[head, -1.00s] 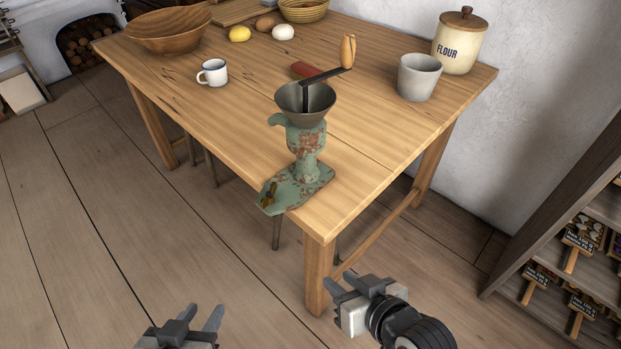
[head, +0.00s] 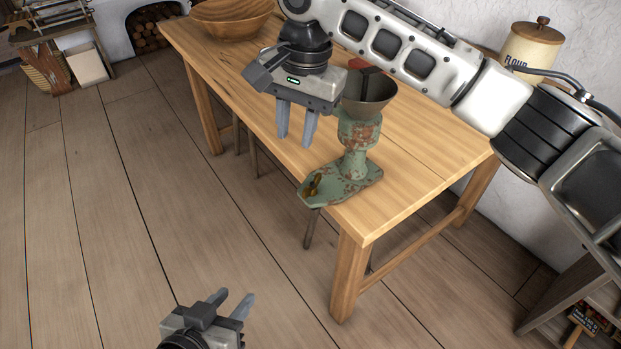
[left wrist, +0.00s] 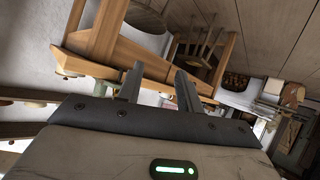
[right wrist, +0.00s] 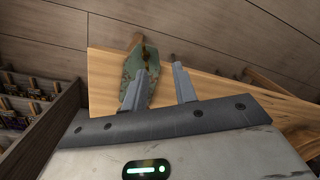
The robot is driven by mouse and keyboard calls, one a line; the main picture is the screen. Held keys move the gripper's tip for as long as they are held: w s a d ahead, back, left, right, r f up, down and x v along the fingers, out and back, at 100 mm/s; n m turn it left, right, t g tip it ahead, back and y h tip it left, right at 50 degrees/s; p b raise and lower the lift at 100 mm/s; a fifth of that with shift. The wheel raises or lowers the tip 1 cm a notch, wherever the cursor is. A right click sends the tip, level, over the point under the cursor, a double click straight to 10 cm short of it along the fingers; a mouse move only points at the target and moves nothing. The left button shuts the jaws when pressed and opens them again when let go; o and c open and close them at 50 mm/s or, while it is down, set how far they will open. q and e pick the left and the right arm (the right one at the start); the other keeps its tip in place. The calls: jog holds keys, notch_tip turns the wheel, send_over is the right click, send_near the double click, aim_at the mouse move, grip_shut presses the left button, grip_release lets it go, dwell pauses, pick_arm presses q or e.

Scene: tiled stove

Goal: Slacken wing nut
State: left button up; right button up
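A green, rust-spotted grinder (head: 356,150) with a grey hopper (head: 367,95) is clamped at the table's near corner. The brass wing nut (head: 313,185) sits on the flat clamp plate at its foot, over the table edge. My right gripper (head: 297,128) hangs fingers down, open and empty, above and a little left of the wing nut, apart from it. The right wrist view shows the green plate (right wrist: 138,82) partly behind a finger, with the wing nut (right wrist: 148,52) on it. My left gripper (head: 232,305) is open and empty, low over the floor.
A shelf stands at the lower right. The floor left of the table is clear.

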aim_at(311, 181)
notch_tip(311, 181, up, 4)
jog(key=d+m+h, duration=0.1)
jog(key=d+m, duration=0.1)
jog(key=shift+n, duration=0.3)
jog(key=f, duration=0.5)
jog(key=f+b, duration=0.1)
jog(key=f, duration=0.9)
jog(key=shift+w+d+f+b, duration=0.1)
jog(key=shift+w+f+b, duration=0.15)
jog(key=shift+f+b, duration=0.15)
jog(key=shift+r, duration=0.1)
grip_shut()
